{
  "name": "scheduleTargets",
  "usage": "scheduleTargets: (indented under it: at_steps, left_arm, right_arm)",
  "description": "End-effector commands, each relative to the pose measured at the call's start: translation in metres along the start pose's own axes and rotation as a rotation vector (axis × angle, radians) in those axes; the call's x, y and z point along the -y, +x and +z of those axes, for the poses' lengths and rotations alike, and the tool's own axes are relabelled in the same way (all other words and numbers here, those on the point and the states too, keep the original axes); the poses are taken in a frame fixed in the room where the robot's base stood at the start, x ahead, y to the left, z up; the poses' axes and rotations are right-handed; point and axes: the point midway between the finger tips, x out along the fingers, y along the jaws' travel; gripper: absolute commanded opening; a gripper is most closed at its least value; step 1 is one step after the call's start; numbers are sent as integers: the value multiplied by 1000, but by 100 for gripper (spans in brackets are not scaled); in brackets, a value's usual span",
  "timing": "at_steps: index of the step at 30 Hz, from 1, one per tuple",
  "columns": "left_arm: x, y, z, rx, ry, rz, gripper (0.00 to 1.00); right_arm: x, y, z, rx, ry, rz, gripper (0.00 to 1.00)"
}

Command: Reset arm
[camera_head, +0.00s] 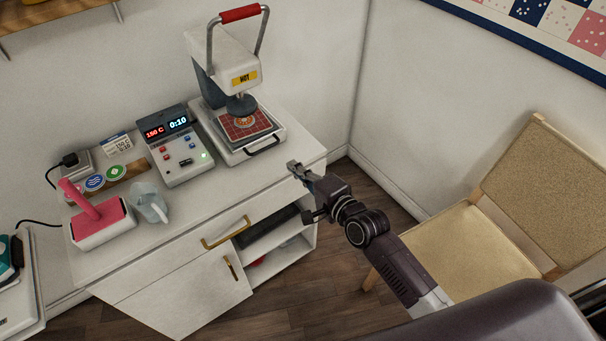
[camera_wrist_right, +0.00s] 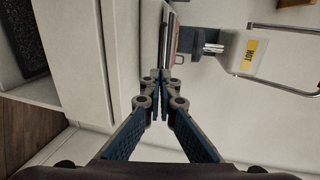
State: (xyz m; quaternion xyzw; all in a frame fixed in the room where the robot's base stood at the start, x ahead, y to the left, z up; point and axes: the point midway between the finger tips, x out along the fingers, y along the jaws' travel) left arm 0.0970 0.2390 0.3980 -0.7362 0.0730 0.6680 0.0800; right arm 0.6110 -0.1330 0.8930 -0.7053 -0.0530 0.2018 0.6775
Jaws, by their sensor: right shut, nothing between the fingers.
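My right gripper (camera_head: 296,168) is shut and empty, in the air by the front right corner of the white cabinet (camera_head: 190,212). In the right wrist view its fingertips (camera_wrist_right: 157,82) meet, with nothing between them. My right arm reaches in from the lower right. The white heat press (camera_head: 225,60) with a red handle and a "HOT" label stands on the cabinet behind the gripper. It also shows sideways in the right wrist view (camera_wrist_right: 235,52). My left gripper does not show.
A control box (camera_head: 182,160) reading "150 C" and "0:10" stands left of the press. A pink-handled tool (camera_head: 95,215) and a small pale cup (camera_head: 149,203) stand at the cabinet's left. A tan chair (camera_head: 470,235) stands at right. Wood floor (camera_head: 330,295) is clear between.

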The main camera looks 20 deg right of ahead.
Motion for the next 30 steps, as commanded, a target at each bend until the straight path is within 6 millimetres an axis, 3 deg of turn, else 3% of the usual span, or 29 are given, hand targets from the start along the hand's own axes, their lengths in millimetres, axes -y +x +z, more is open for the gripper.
scheduleTargets:
  at_steps: [2, 6, 14, 17, 20, 23, 26, 30]
  left_arm:
    - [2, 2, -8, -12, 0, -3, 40]
    - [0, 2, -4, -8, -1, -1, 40]
    - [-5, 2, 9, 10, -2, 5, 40]
    - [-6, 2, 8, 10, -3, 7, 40]
    - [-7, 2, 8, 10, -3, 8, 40]
    - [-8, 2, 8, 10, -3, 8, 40]
    - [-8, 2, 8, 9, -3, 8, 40]
    - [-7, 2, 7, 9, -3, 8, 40]
  right_arm:
    - [-2, -12, 0, 1, 0, 2, 0]
    - [-1, -25, 0, 1, 0, 1, 0]
    - [-2, -30, 0, 0, -2, 3, 0]
    - [-18, -29, -2, -8, -28, 32, 0]
    - [-64, -29, -8, -25, -103, 110, 0]
    - [-133, -37, -15, -33, -226, 233, 0]
    - [-209, -54, -17, -17, -369, 370, 0]
    - [-310, -94, -12, 54, -562, 557, 0]
